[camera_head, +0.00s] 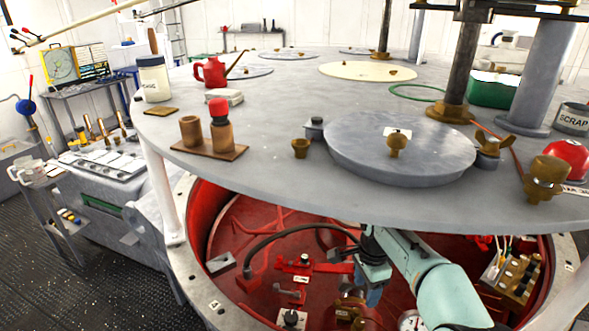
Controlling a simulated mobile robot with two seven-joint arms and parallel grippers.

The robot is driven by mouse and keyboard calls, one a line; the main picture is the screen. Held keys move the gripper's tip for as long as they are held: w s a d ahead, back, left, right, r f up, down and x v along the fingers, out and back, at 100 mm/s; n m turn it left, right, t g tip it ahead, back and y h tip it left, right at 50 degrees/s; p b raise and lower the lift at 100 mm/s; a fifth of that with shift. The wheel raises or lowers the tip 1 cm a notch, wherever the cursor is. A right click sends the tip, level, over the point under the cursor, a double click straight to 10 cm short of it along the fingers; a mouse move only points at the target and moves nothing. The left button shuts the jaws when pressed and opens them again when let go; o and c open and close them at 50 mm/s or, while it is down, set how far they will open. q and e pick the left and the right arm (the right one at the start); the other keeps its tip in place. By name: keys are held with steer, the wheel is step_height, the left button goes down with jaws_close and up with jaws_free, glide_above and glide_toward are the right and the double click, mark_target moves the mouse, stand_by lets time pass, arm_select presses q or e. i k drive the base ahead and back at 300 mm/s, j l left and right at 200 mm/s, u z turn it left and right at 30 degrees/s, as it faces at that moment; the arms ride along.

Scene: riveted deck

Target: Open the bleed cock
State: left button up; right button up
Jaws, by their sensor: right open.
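My right gripper (373,296) reaches in on the mint-coloured arm from the lower right. It is under the near edge of the grey round top, over the red-floored well, with its fingers pointing down. It is open, though the fingertips show only small and partly hidden. A brass fitting (350,309) lies just below and left of the fingers; contact cannot be told. A red-handled fitting (301,263) and a smaller red fitting (291,291) sit on the well floor to the left. I cannot tell for certain which fitting is the bleed cock. My left gripper is not in view.
The grey round top (270,180) overhangs the well (240,220) and limits room above. A black hose (285,236) arches left of my gripper. A gauge (411,321) and a terminal block (513,276) lie to the right. The left well floor has some clear room.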

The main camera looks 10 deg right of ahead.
mark_target(356, 312)
steer(key=k, duration=1)
